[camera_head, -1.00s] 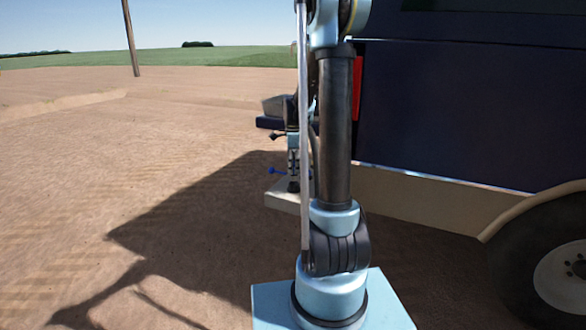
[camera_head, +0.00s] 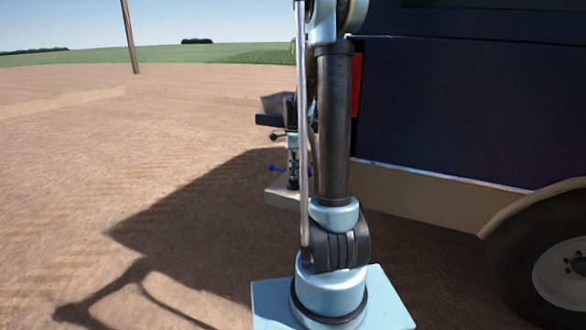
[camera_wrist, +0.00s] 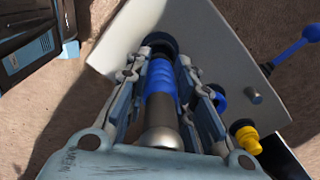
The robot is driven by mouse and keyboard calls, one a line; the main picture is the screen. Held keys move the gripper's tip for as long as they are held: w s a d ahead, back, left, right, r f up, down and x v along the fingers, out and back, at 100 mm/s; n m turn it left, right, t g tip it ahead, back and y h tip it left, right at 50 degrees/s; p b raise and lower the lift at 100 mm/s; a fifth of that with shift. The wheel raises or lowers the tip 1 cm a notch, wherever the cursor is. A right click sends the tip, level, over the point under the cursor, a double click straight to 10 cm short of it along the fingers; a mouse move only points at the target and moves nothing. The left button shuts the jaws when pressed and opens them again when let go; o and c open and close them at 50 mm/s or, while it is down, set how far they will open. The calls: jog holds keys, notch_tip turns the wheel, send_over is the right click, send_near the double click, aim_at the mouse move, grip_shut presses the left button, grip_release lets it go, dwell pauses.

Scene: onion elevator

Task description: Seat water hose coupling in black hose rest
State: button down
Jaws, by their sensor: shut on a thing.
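In the wrist view, my gripper (camera_wrist: 166,88) has its two grey linked fingers on either side of the hose coupling (camera_wrist: 160,78), and is shut on it. The coupling has a blue ribbed sleeve and a grey metal part (camera_wrist: 161,128) nearer the camera. A round black piece (camera_wrist: 160,41) lies at its far end, over a pale plate; I cannot tell whether it is the black hose rest or whether the coupling sits in it.
The pale plate (camera_wrist: 215,45) carries a blue-knobbed lever (camera_wrist: 287,50), a metal stud and a yellow-and-black fitting (camera_wrist: 245,136). A dark box (camera_wrist: 30,45) lies at upper left. In the head view, a dark blue vehicle (camera_head: 450,110) stands close on the right; open soil lies left.

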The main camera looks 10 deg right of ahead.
jog(key=shift+f, duration=1.4)
dwell(0.9)
jog(key=c, duration=1.3)
grip_release()
